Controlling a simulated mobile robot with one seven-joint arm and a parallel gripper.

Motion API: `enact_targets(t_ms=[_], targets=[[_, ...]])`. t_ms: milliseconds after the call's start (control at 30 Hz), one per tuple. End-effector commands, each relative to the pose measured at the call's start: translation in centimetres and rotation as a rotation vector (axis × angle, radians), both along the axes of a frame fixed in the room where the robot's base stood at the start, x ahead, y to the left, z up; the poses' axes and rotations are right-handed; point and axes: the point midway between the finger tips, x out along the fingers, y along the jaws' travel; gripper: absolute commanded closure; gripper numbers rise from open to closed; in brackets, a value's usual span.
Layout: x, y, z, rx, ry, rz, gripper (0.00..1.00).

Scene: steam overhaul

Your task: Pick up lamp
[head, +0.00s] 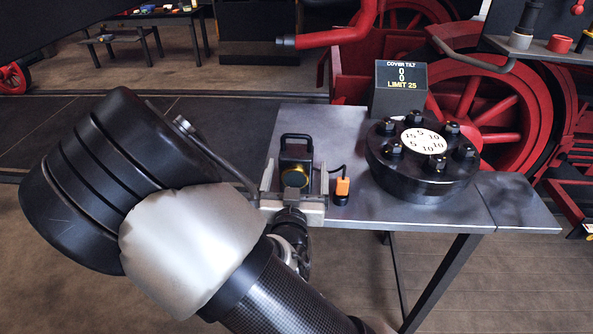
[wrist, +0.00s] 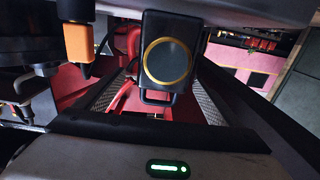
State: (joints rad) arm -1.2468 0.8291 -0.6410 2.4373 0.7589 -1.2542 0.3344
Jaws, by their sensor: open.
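The lamp (head: 294,160) is a black box with a round, yellow-ringed lens and a handle on top. It stands upright on the grey table near its left side. In the wrist view the lamp (wrist: 147,35) is close ahead and near the middle, with its lens towards me. My gripper (head: 295,178) is open at the near side of the lamp. One finger is to the left of the lamp and one to the right, with gaps showing on both sides. The lower part of the lamp is partly hidden behind my gripper.
An orange-bodied item (head: 342,187) with a black cable stands just right of my gripper. A black round cover (head: 420,180) with several nuts and a white dial fills the table's right part. A "COVER TILT" display (head: 400,89) stands behind it. Red wheels (head: 490,105) are beyond.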

Motion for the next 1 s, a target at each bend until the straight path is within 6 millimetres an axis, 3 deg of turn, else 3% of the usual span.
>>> enact_targets(t_ms=[400,667,1000], targets=[[5.0,0.3,-0.5,0.000,-0.001,0.000,0.12],[5.3,0.3,-0.4,0.001,-0.001,0.001,0.12],[5.3,0.3,-0.4,0.001,-0.001,0.000,0.67]])
